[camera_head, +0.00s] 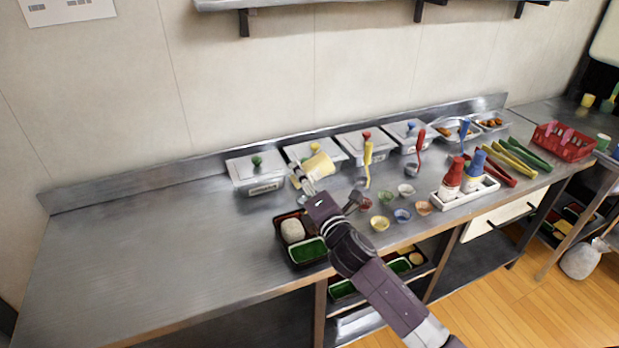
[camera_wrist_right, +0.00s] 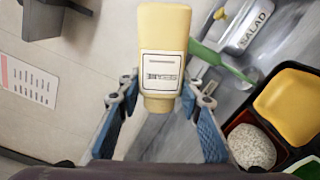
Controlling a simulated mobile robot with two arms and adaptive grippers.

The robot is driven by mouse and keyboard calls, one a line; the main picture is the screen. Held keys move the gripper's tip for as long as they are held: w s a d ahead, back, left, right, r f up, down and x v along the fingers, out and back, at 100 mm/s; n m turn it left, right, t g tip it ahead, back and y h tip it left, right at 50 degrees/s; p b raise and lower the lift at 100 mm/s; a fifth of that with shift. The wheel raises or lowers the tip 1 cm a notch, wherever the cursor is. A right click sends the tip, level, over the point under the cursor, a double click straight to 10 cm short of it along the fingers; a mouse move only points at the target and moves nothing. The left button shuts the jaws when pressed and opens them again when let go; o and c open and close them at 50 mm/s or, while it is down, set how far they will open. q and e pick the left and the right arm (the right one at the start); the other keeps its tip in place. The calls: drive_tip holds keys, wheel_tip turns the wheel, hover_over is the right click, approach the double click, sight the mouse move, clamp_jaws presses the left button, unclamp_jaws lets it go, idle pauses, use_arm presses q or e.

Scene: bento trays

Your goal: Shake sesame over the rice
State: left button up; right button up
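A pale yellow shaker bottle (camera_head: 319,165) with a white label is held tilted above the counter. It fills the top middle of the right wrist view (camera_wrist_right: 165,30), its narrower end toward my palm. My right gripper (camera_head: 308,183) is shut on it, with one blue finger on each side in the wrist view (camera_wrist_right: 165,95). The rice (camera_head: 292,230) is a rounded mound in a compartment of the black bento tray (camera_head: 280,247). In the wrist view the rice (camera_wrist_right: 251,147) shows dark specks, and the shaker is to its upper left. My left gripper is not in view.
Lidded steel containers (camera_head: 255,172) line the back, with several small bowls (camera_head: 380,224) right of my right arm. A white caddy (camera_head: 467,195) holds red and blue bottles. Tongs and a red basket (camera_head: 563,142) lie farther right. The counter's left side is clear.

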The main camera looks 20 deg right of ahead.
drive_tip(key=shift+a+n, duration=0.4)
drive_tip(key=shift+n, duration=0.2)
drive_tip(key=f+n, duration=0.1)
drive_tip(key=n, duration=0.1)
drive_tip(key=f+n, duration=0.1)
drive_tip(key=n, duration=0.1)
drive_tip(key=f+n, duration=0.1)
drive_tip(key=n, duration=0.1)
drive_tip(key=shift+a, duration=0.4)
drive_tip(key=shift+f+b, duration=1.3)
drive_tip(key=shift+f, duration=0.2)
wheel_tip(320, 180, down, 4)
drive_tip(key=b, duration=0.3)
drive_tip(key=shift+r, duration=0.25)
wheel_tip(320, 180, up, 4)
drive_tip(key=p, duration=0.4)
drive_tip(key=shift+f, duration=0.2)
